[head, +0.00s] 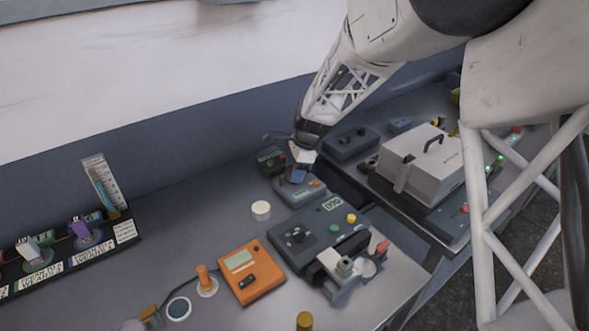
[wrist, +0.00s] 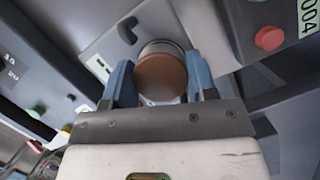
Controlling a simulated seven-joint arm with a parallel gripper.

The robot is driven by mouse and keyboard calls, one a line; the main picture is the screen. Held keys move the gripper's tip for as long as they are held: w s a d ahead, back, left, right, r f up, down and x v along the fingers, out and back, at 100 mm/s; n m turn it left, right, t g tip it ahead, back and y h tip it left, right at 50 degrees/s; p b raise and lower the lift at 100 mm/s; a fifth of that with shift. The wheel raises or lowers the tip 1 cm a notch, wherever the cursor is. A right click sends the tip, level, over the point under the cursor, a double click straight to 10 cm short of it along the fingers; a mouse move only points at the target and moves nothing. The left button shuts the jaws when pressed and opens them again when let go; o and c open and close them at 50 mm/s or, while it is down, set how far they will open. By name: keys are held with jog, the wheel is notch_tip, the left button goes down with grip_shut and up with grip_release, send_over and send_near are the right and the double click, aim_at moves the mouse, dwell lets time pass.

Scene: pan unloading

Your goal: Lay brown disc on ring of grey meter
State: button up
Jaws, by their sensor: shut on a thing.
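My gripper (head: 296,176) is over the grey meter (head: 303,195) at the middle of the bench. In the wrist view, the blue fingers of my gripper (wrist: 161,85) are shut on the brown disc (wrist: 161,76), one on each side. Just beyond the disc, a pale metallic ring (wrist: 160,46) shows on the grey meter (wrist: 104,45), partly covered by the disc. I cannot tell whether disc and ring touch. In the head view I cannot make out the disc, and my gripper covers the ring.
An orange meter (head: 251,272) and a dark grey box with knobs (head: 305,239) stand in front. A white round pot (head: 261,210) is left of the grey meter. A small dark box (head: 270,158) stands close behind my gripper. A large light case (head: 424,163) is to the right.

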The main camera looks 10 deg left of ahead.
jog(key=shift+f, duration=0.25)
jog(key=o, duration=1.1)
jog(key=shift+c, duration=0.2)
jog(key=shift+v, duration=3.8)
jog(key=shift+r, duration=0.1)
